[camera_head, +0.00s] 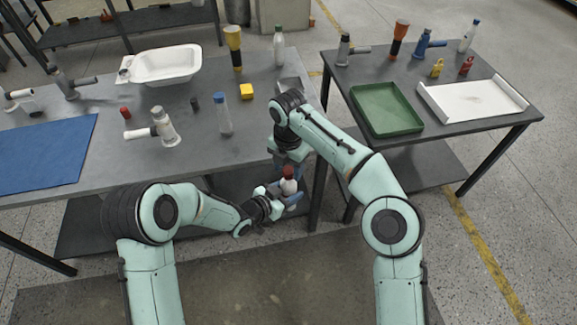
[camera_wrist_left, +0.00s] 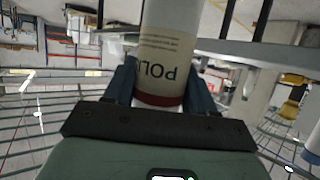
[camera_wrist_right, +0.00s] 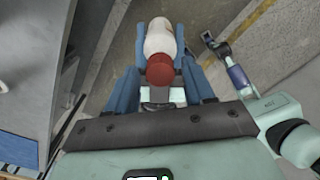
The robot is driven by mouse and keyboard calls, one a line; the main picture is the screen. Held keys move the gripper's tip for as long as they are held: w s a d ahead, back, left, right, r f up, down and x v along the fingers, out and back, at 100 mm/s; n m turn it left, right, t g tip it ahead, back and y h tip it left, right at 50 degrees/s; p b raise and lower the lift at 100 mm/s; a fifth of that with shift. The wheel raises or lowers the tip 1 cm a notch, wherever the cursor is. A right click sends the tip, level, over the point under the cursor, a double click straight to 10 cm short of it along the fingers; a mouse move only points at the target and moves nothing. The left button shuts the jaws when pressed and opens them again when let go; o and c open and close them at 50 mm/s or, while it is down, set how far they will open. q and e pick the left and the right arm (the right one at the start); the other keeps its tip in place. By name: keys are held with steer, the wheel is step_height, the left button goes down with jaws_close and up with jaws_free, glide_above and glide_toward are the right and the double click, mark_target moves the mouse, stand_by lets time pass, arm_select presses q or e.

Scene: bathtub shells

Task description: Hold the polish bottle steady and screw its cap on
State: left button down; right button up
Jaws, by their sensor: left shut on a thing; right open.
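The polish bottle (camera_head: 288,186) is white with a red cap (camera_head: 289,171) at its top, held off the table's front edge. My left gripper (camera_head: 283,199) is shut on the bottle's body. In the left wrist view the bottle (camera_wrist_left: 168,50) shows printed lettering and a dark red band between the blue fingers. My right gripper (camera_head: 287,158) is open just above the bottle. In the right wrist view its blue fingers stand apart on either side of the red cap (camera_wrist_right: 159,70), with the white bottle (camera_wrist_right: 160,38) beyond. I cannot tell how tightly the cap sits.
A second table at right holds a green tray (camera_head: 386,109) and a white tray (camera_head: 472,98).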

steer(key=shift+f, duration=0.15)
jaws_close()
steer(key=m, duration=0.6)
steer(key=shift+m, duration=0.3)
steer(key=m, duration=1.3)
steer(key=shift+m, duration=0.4)
steer(key=m, duration=0.7)
steer(key=shift+o, duration=0.4)
jaws_free()
